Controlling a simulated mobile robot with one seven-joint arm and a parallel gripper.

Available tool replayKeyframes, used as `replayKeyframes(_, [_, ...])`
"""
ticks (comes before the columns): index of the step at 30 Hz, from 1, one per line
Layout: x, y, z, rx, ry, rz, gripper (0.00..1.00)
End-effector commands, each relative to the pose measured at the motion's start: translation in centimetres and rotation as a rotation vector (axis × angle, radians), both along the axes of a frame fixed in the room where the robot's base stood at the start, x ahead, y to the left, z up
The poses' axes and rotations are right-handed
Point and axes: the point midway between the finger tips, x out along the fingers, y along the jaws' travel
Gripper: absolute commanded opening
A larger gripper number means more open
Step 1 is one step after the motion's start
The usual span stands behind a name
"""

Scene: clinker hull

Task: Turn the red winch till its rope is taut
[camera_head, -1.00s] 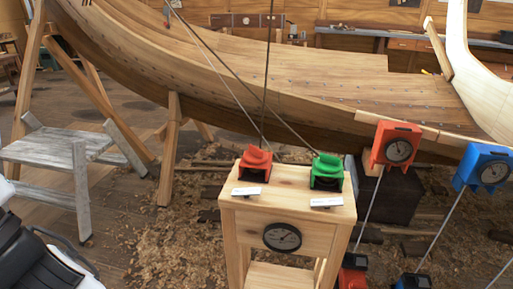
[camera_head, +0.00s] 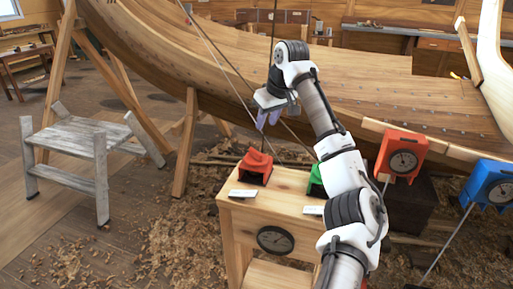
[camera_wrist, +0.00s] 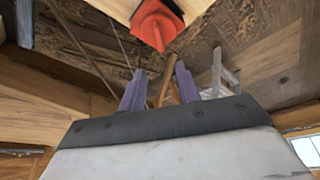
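The red winch (camera_head: 256,167) sits on the left of a small wooden stand. In the wrist view the red winch (camera_wrist: 158,24) shows at the top edge. A dark rope (camera_head: 273,30) runs up behind my gripper; its lower part is partly hidden, so I cannot tell how tight it is. My gripper (camera_head: 268,119) hangs above the winch, apart from it, with purple fingers pointing down. In the wrist view its fingers (camera_wrist: 159,88) are spread with nothing between them.
A green winch (camera_head: 314,181) stands beside the red one, mostly hidden by my arm. The wooden stand (camera_head: 240,212) carries a dial (camera_head: 276,240) and white labels. The boat hull (camera_head: 400,95) rises behind. A grey step stool (camera_head: 80,150) stands left.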

Motion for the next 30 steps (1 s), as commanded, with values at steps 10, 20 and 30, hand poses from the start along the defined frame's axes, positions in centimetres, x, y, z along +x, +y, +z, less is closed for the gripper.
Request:
replayKeyframes(10, [1.4, 0.8, -4.6, -0.003, 0.013, -0.003, 0.33])
replayKeyframes(20, [3.4, 2.3, -10.6, -0.002, 0.011, -0.002, 0.33])
replayKeyframes(30, [4.1, 2.9, -12.7, -0.001, 0.008, -0.003, 0.33])
